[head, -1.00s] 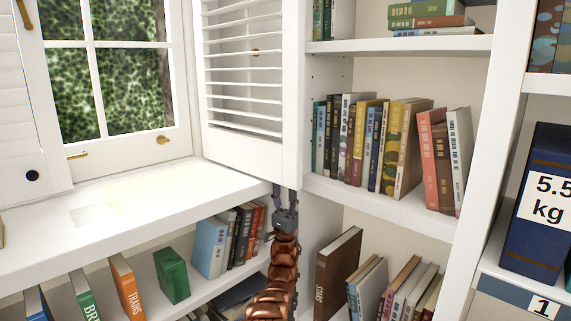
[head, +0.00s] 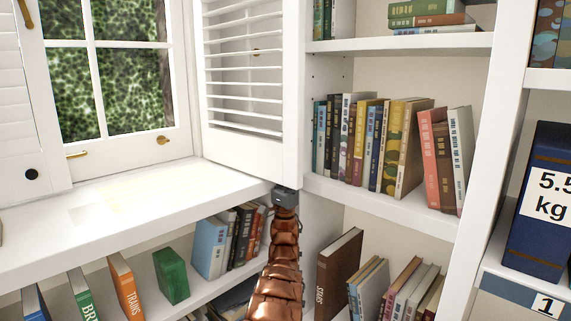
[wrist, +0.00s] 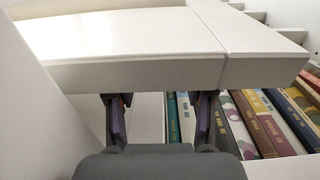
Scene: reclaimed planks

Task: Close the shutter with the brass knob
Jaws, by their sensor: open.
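The louvred shutter (head: 291,120) with the small brass knob (head: 255,52) stands swung open to the right of the window in the head view; the knob shows between the slats. In the wrist view a white board with a seam, seemingly the shutter's lower frame (wrist: 130,72), spans the picture above the fingers. My gripper (wrist: 161,105) is open, with its two dark fingers apart and nothing seen held between them. The fingertips are at or behind the board's lower edge; contact cannot be told. In the head view the fingers are hidden behind the shutter's lower right corner.
A second shutter (head: 22,120) with a black knob (head: 31,175) stands left of the window (head: 120,80). The white sill (head: 150,195) is clear. Bookshelves (head: 400,207) stand close on the right, and books (head: 212,245) fill the shelf below the sill.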

